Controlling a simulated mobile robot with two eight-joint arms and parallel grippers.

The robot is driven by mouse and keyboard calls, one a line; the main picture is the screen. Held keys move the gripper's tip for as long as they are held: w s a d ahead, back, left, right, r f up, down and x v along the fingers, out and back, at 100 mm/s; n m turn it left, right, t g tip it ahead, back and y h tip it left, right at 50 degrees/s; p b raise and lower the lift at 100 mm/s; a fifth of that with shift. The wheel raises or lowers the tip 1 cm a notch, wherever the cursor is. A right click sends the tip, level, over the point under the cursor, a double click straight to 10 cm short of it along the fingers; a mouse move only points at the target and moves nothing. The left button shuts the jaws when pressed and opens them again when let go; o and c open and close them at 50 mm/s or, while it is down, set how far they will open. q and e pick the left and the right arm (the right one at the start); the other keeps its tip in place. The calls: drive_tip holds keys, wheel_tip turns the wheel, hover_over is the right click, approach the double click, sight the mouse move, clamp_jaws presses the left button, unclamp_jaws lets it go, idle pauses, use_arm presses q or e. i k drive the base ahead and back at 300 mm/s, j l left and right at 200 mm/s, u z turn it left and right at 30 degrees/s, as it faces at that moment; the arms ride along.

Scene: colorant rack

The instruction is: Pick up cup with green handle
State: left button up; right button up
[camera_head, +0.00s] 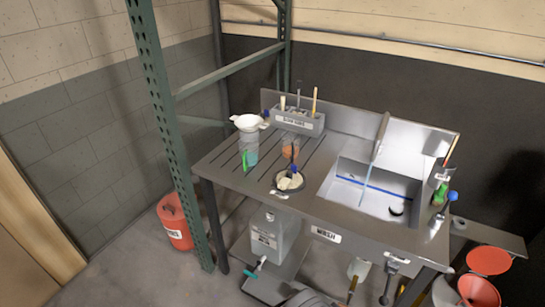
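The cup with the green handle (251,154) is a clear, tall cup standing upright toward the left side of the steel sink counter (226,174). Neither of my grippers is in view.
A cup with orange contents (290,150) and a dark dish with white contents (289,182) are near the cup. A grey tool holder (297,121) stands behind. The sink (375,190) is to the right. A green rack post (172,125) rises left of the counter.

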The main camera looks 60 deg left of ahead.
sight(248, 145)
drive_tip(key=u, duration=2.15)
drive_tip(key=i+j+z, duration=0.2)
drive_tip(key=i+j, duration=0.2)
drive_tip(key=i+j+z, duration=0.2)
drive_tip(key=i+j, duration=0.15)
drive_tip(key=i+j+z, duration=0.2)
drive_tip(key=i+j, duration=0.15)
drive_tip(key=j, duration=0.2)
